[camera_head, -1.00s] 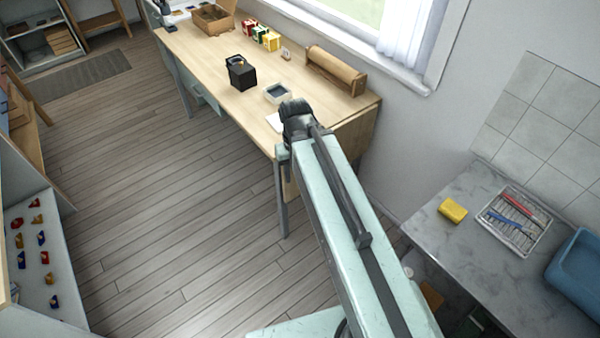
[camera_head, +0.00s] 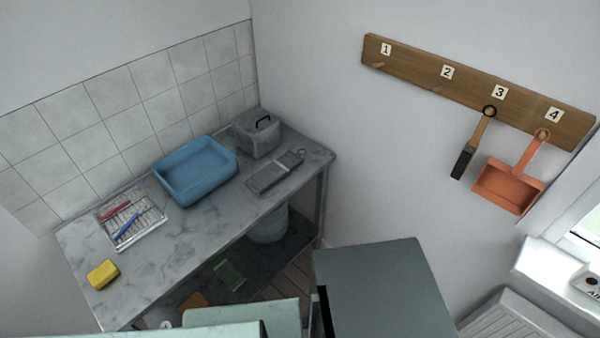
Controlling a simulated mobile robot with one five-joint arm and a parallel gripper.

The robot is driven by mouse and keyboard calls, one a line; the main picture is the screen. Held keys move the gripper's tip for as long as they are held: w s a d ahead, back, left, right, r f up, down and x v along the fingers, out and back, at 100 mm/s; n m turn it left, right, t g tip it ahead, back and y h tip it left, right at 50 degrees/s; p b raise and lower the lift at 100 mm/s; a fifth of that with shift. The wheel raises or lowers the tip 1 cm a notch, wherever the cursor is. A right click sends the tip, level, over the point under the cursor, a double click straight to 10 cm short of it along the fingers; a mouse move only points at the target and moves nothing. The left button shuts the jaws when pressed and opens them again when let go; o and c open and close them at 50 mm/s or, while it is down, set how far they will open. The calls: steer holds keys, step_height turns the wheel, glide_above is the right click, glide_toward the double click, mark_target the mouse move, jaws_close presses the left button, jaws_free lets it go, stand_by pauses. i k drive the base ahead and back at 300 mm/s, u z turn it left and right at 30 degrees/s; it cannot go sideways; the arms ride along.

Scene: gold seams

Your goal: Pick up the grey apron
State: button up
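A flat grey item (camera_head: 275,172) with a small ring at its far end lies on the marble counter (camera_head: 200,230), in front of a grey lidded box. It may be the folded grey apron, but I cannot tell for sure. No other grey cloth shows. My gripper is out of view; only pale green parts of my own body show at the bottom edge.
A blue basin (camera_head: 196,171), grey box (camera_head: 257,133), rack with pens (camera_head: 132,217) and yellow sponge (camera_head: 102,274) stand on the counter. A wall rail (camera_head: 470,87) has numbered pegs; a brush (camera_head: 472,145) hangs at 3, an orange dustpan (camera_head: 510,185) at 4.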

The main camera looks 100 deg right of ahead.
mark_target(280, 168)
steer(key=z, duration=0.5)
steer(key=i, duration=0.1)
steer(key=u, duration=1.4)
steer(key=k, duration=1.25)
steer(key=z, duration=0.2)
